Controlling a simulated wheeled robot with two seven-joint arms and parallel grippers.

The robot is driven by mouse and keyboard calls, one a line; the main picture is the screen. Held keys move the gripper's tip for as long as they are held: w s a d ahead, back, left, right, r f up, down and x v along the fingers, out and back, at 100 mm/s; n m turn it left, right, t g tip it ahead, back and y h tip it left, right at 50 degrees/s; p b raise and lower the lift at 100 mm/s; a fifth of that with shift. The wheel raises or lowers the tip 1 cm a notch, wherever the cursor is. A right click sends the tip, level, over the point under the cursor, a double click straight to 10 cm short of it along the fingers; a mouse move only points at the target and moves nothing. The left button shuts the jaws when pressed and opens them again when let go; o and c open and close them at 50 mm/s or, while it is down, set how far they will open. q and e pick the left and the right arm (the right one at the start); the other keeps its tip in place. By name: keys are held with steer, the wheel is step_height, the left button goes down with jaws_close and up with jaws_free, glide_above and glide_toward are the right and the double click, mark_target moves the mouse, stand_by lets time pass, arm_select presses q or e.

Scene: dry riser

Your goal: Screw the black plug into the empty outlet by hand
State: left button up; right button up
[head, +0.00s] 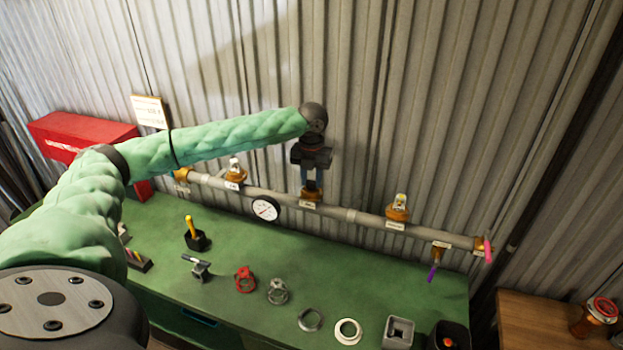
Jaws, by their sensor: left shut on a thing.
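My left gripper (311,183) points straight down at the middle outlet (309,199) of the grey pipe, a brass-coloured fitting with a white label below it. Its fingers are shut on a small dark thing, which I take to be the black plug; the fingers mostly hide it. It is right at the outlet's mouth, but I cannot tell how far it sits in the thread. My right gripper is not in view.
The pipe (350,214) runs along the corrugated wall, with a gauge (265,208) and fittings left (235,172) and right (398,209). Clamps, rings and small containers stand on the green bench (350,285). A red box (80,135) is at left.

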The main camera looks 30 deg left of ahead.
arm_select(q)
steer(key=shift+s+f, duration=0.1)
steer(key=shift+f, duration=0.05)
steer(key=o, duration=1.1)
steer(key=shift+c, duration=0.2)
steer(key=n, duration=0.4)
steer(key=shift+n, duration=0.3)
steer(key=n, duration=0.4)
steer(key=shift+n, duration=0.4)
steer(key=n, duration=0.3)
steer(key=shift+n, duration=0.3)
steer(key=n, duration=0.4)
